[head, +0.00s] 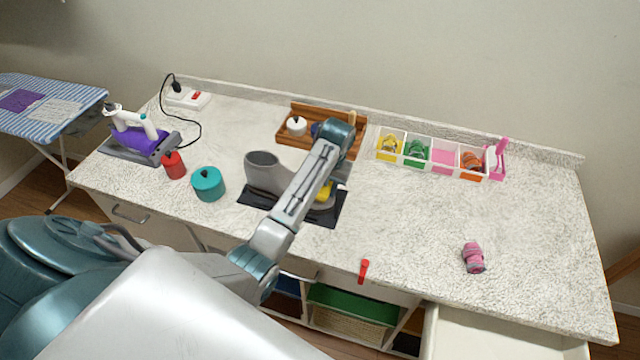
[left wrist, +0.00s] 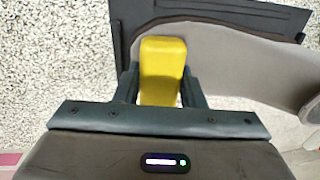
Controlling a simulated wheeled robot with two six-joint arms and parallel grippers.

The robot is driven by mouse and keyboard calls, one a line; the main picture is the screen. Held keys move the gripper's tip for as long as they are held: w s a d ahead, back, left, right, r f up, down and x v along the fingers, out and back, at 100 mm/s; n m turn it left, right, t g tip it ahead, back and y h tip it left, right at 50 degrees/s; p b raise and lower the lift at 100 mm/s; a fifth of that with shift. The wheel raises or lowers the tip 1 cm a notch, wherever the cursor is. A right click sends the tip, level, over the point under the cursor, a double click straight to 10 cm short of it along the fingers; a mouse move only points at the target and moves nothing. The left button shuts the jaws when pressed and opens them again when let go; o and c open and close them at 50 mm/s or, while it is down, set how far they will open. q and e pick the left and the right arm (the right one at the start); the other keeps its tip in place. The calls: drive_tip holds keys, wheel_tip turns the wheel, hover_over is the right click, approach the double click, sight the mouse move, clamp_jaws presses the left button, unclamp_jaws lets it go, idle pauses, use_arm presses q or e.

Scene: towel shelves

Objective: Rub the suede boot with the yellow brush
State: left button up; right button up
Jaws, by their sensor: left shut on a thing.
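The grey suede boot (head: 264,171) lies on a black mat (head: 256,197) in the middle of the counter. In the left wrist view the boot (left wrist: 235,60) fills the upper right, with the mat (left wrist: 125,25) behind it. My left gripper (left wrist: 160,88) is shut on the yellow brush (left wrist: 162,65). The brush's far end is right at the boot's edge; I cannot tell whether they touch. In the head view my left arm covers part of the boot, and only a bit of the yellow brush (head: 324,192) shows. My right gripper is not in view.
A wooden tray (head: 290,139) and a divided white organizer (head: 404,157) stand behind. A teal pot (head: 208,184), red canister (head: 173,165) and purple iron (head: 135,138) are at left. A red item (head: 364,271) and pink item (head: 473,258) lie at right, with clear counter around.

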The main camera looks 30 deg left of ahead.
use_arm(q)
drive_tip(key=shift+w+d+f, duration=0.2)
drive_tip(key=shift+d, duration=0.45)
drive_tip(key=shift+w+d+f, duration=0.15)
drive_tip(key=shift+d+f, duration=0.05)
drive_tip(key=shift+d, duration=0.4)
drive_tip(key=shift+s+a, duration=0.3)
drive_tip(key=shift+a, duration=0.55)
drive_tip(key=shift+s+a, duration=0.3)
drive_tip(key=shift+a, duration=0.5)
drive_tip(key=shift+s+a+r, duration=0.2)
drive_tip(key=shift+a, duration=0.5)
drive_tip(key=shift+s+a+r, duration=0.15)
drive_tip(key=shift+a, duration=0.55)
drive_tip(key=shift+w+a+r, duration=0.1)
drive_tip(key=shift+a+r, duration=0.1)
drive_tip(key=shift+r, duration=0.4)
drive_tip(key=shift+w+a+r, duration=0.1)
drive_tip(key=shift+a+r, duration=0.05)
drive_tip(key=shift+r, duration=0.4)
drive_tip(key=shift+d+r, duration=0.2)
drive_tip(key=shift+r, duration=0.1)
drive_tip(key=shift+d+r, duration=0.1)
drive_tip(key=shift+d, duration=0.15)
